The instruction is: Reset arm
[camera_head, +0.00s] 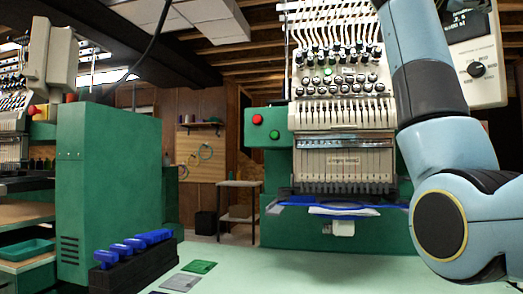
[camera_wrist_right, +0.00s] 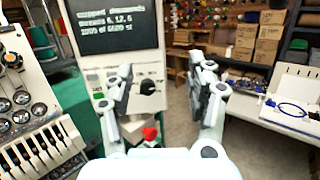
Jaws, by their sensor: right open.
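My right arm (camera_head: 430,100) rises along the right side of the head view, its gripper out of the frame. In the right wrist view my right gripper (camera_wrist_right: 162,85) is open and empty, its two fingers spread apart. Beyond the fingers is a control panel (camera_wrist_right: 120,28) with a dark text screen and a black knob. The panel also shows at the upper right of the head view (camera_head: 475,48). My left gripper is in neither view.
A green embroidery machine (camera_head: 342,130) stands ahead, with a blue hoop (camera_head: 335,204) at its front. A pale green table (camera_head: 290,275) holds a black rack (camera_head: 132,268) with blue-handled items, and flat cards (camera_head: 198,267). Shelves with boxes (camera_wrist_right: 268,35) stand at the wrist view's right.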

